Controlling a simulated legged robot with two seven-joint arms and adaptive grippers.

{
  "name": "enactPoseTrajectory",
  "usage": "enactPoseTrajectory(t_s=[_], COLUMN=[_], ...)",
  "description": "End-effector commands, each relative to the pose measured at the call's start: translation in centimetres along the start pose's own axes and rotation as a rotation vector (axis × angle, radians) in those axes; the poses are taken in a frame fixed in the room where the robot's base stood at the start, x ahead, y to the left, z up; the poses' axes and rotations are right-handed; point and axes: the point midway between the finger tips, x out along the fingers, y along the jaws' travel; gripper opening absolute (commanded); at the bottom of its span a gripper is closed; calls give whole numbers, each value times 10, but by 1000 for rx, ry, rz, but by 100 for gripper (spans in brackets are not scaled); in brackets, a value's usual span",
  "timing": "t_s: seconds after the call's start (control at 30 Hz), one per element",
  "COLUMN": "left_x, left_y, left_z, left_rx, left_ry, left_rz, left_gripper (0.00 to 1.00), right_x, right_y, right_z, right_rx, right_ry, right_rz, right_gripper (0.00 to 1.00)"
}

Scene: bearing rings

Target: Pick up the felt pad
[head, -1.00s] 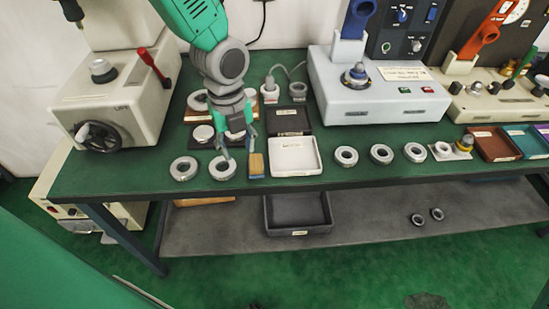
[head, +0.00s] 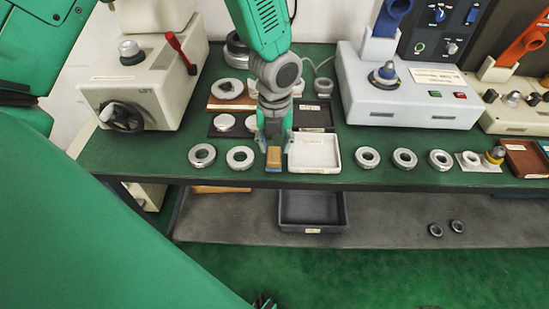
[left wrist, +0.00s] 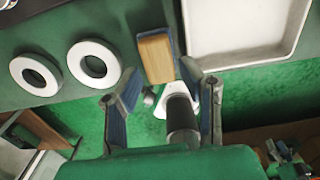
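The felt pad (head: 274,160) is a small tan block with a blue side layer. It lies near the table's front edge, between a metal ring and the white tray. It also shows in the left wrist view (left wrist: 155,58). My left gripper (head: 274,146) points down at the pad and partly hides its far end. In the left wrist view the fingers (left wrist: 158,84) are spread, with the pad just beyond the tips and nothing held. A small dark piece at the head view's bottom edge may be my right gripper (head: 264,301); its fingers are unclear.
The white tray (head: 314,168) stands close right of the pad. Two rings (head: 240,158) (head: 202,156) lie to the left, and several more parts lie right of the tray. A dark tray (head: 313,108) is behind. A grey bin (head: 313,222) sits on the lower shelf.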

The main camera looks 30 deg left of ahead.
Motion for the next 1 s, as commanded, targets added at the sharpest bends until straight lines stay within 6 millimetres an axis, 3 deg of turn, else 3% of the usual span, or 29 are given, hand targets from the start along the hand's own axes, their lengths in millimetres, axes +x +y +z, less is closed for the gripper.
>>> enactPoseTrajectory(t_s=[0.2, 0.5, 0.53, 0.6, 0.97, 1.0], left_x=[34, 40, 40, 39, 38, 35], left_y=[2, 4, 4, 3, 3, 2], left_z=[-1, 0, 0, 0, 0, 0], left_rx=[0, -1, -1, -1, -1, -1], left_ry=[2, 5, 4, 3, 2, 2], left_rz=[0, 0, 0, 1, 1, 0], left_gripper=[34, 34, 30, 8, 7, 2], right_x=[3, 3, 3, 3, 3, 3], right_y=[0, 0, 0, 0, 0, 0], right_z=[0, 0, 0, 0, 0, 0], right_rx=[1, 0, 0, 0, 0, 0], right_ry=[0, 0, 0, 0, 0, 0], right_rz=[0, 0, 0, 0, 0, 0], right_gripper=[40, 40, 40, 40, 40, 40])
